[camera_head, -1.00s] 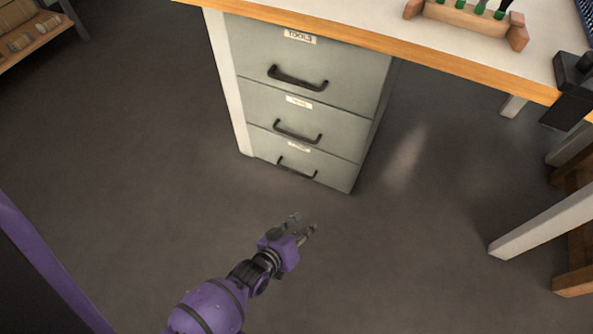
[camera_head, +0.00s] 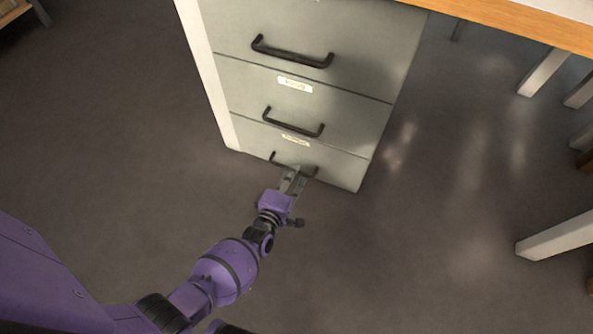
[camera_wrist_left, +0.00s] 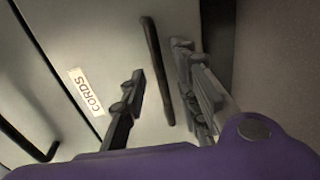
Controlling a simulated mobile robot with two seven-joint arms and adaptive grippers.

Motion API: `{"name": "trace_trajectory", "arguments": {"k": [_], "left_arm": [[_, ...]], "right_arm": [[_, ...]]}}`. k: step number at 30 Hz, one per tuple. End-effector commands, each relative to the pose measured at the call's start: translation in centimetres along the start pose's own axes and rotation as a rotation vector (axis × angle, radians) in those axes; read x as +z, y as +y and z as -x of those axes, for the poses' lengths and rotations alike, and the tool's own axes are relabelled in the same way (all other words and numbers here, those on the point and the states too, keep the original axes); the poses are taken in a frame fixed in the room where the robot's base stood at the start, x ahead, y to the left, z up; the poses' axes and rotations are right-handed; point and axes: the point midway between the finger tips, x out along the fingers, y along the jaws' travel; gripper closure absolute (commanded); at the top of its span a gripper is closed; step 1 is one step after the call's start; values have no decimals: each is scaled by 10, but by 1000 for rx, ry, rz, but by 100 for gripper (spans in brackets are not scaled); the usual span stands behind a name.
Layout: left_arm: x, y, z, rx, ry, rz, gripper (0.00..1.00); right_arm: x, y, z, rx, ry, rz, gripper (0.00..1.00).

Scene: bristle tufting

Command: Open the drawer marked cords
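The drawer marked cords is the bottom drawer (camera_head: 335,167) of a grey cabinet and looks shut. Its CORDS label (camera_wrist_left: 86,92) reads clearly in the left wrist view; in the head view the label (camera_head: 295,140) is too small to read. Its dark bar handle (camera_head: 273,157) is partly covered by my left gripper (camera_head: 293,178). In the left wrist view the handle (camera_wrist_left: 150,50) lies between the two spread fingers of the left gripper (camera_wrist_left: 160,73), with gaps on both sides. The left gripper is open. My right gripper is out of view.
Above are the middle drawer with its handle (camera_head: 293,122) and the top drawer with its handle (camera_head: 292,52), both shut. A wood-edged bench top (camera_head: 510,28) overhangs at upper right. Bench legs (camera_head: 560,236) stand at right. The floor (camera_head: 130,150) left of the cabinet is clear.

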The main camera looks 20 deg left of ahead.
Motion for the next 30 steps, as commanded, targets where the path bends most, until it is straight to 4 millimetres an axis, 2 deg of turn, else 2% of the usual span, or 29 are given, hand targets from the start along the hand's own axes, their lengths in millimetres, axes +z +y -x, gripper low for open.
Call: {"name": "trace_trajectory", "arguments": {"k": [1,6,15,16,22,30], "left_arm": [[0,-2,-8,0,0,0,71],[0,-1,-24,0,0,-1,71],[0,0,-27,-1,0,-2,71],[0,0,-27,-1,0,-2,73],[0,0,-27,-1,0,-2,99],[0,0,-27,-1,0,-2,100]], "right_arm": [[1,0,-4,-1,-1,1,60],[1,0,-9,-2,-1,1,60],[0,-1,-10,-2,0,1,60],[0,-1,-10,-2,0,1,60],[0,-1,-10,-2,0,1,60],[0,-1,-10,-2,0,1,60]]}}
